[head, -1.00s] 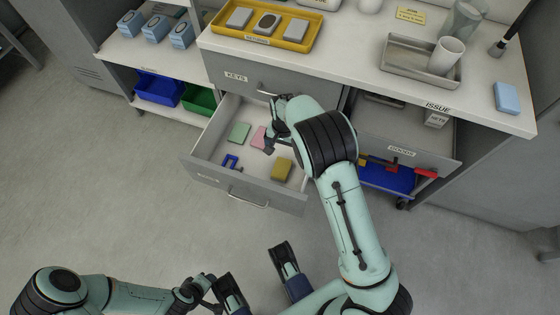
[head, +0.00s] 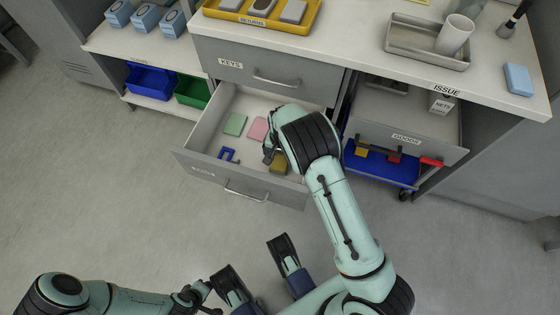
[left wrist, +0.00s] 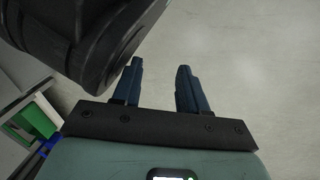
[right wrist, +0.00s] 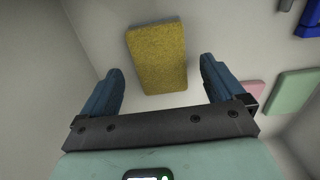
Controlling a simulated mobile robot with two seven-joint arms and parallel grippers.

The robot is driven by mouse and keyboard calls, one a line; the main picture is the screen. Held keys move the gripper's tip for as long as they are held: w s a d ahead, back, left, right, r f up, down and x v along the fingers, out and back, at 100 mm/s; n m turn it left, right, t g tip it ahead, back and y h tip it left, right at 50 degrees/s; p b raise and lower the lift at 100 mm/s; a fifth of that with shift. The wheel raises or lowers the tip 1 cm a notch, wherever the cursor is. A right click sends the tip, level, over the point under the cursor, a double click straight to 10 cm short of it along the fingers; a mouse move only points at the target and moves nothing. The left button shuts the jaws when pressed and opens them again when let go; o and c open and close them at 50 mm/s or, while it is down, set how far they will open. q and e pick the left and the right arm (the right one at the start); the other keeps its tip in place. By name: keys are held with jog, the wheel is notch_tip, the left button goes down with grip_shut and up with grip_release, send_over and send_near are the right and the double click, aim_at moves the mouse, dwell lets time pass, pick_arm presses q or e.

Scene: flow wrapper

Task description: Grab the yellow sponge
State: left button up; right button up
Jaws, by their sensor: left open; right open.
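The yellow sponge (head: 278,166) lies in the open drawer (head: 187,160), near its front right part. My right gripper (head: 269,152) reaches down over it and hides part of it in the head view. In the right wrist view the sponge (right wrist: 157,62) shows between the spread fingers of the right gripper (right wrist: 161,66), slightly tilted. Gaps show on both sides, and nothing is held. My left gripper (left wrist: 160,66) is open and empty over bare floor in the left wrist view.
A pink pad (head: 258,128), a green pad (head: 235,124) and a blue clamp-like piece (head: 229,155) lie left of the sponge in the drawer. Drawer walls surround the right gripper. A second open drawer (head: 410,139) stands at right. The grey floor in front is clear.

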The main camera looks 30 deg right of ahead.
aim_at(281, 159)
notch_tip(281, 159, down, 3)
jog(key=shift+f+b, duration=0.1)
jog(key=shift+b, duration=0.35)
pick_arm(q)
jog(key=shift+s+a+f+g, duration=0.1)
jog(key=shift+s+f+g, duration=0.1)
jog(key=shift+s+f, duration=0.35)
jog(key=shift+s+a+f+g, duration=0.1)
jog(key=shift+s+f+g, duration=0.2)
jog(key=shift+s, duration=0.35)
pick_arm(e)
jog(key=c, duration=1)
